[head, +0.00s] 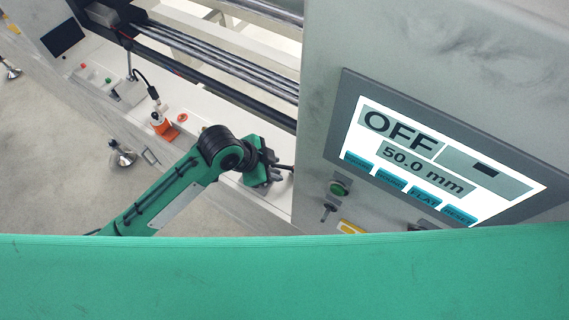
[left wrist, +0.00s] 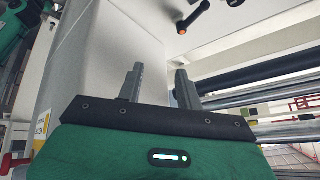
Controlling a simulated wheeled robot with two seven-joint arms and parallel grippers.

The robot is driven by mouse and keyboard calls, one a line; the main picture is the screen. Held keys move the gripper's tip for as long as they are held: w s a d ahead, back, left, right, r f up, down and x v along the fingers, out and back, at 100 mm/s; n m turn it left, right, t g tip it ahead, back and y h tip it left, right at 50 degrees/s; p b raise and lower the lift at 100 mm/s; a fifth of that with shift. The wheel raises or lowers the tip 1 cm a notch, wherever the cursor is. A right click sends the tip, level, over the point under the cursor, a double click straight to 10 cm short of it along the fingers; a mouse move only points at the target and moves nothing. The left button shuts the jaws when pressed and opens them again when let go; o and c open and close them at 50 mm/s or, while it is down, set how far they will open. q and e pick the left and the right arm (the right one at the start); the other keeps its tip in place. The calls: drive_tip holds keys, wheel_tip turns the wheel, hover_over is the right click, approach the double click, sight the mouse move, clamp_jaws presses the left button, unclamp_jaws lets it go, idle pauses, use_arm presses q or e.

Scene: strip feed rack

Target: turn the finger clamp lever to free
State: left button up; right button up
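In the head view the left gripper (head: 284,168) is beside the grey cabinet, over the white bed. My right gripper is out of view.
The grey cabinet (head: 320,100) stands close right of my gripper. Its screen (head: 440,165) reads OFF and 50.0 mm. Below are a green button (head: 340,188) and a key switch (head: 327,211). Dark rails (head: 215,65) run behind. An orange-and-white fitting (head: 162,125) stands left of my arm.

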use_arm(q)
drive_tip(key=w+a+m+g+y, duration=0.1)
drive_tip(key=w+a+m, duration=0.1)
drive_tip(key=w+m, duration=0.25)
drive_tip(key=p, duration=0.2)
approach(287, 167)
drive_tip(key=shift+n, duration=0.25)
drive_tip(key=x, duration=0.8)
drive_tip(key=shift+d+f, duration=0.1)
drive_tip(key=shift+f, duration=0.05)
clamp_jaws()
